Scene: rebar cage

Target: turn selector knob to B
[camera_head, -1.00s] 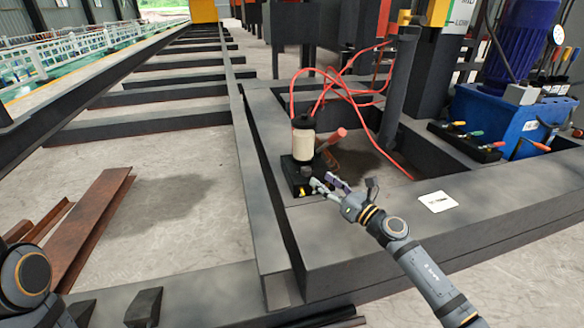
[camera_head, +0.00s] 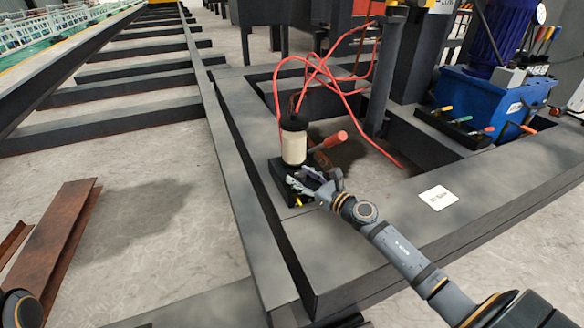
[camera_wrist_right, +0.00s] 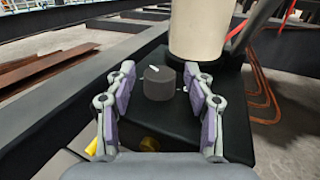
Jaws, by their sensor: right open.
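The selector knob (camera_wrist_right: 159,84) is a dark round knob with a white pointer line on its top. In the right wrist view it stands on a black box (camera_wrist_right: 235,110), its line leaning slightly left of straight away from me. Any position letters are not readable. My right gripper (camera_wrist_right: 160,69) is open, with one finger on each side of the knob and small gaps visible. In the head view the right gripper (camera_head: 301,180) is over the black box (camera_head: 279,175) and hides the knob. My left gripper is out of view; only part of that arm shows at lower left.
A cream cylinder with a black top (camera_head: 293,147) stands on the box just behind the knob. A red-orange handle (camera_head: 330,141) and red hoses (camera_head: 345,92) are close by. A yellow part (camera_wrist_right: 150,144) sits on the near side. A white card (camera_head: 438,198) lies on the beam.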

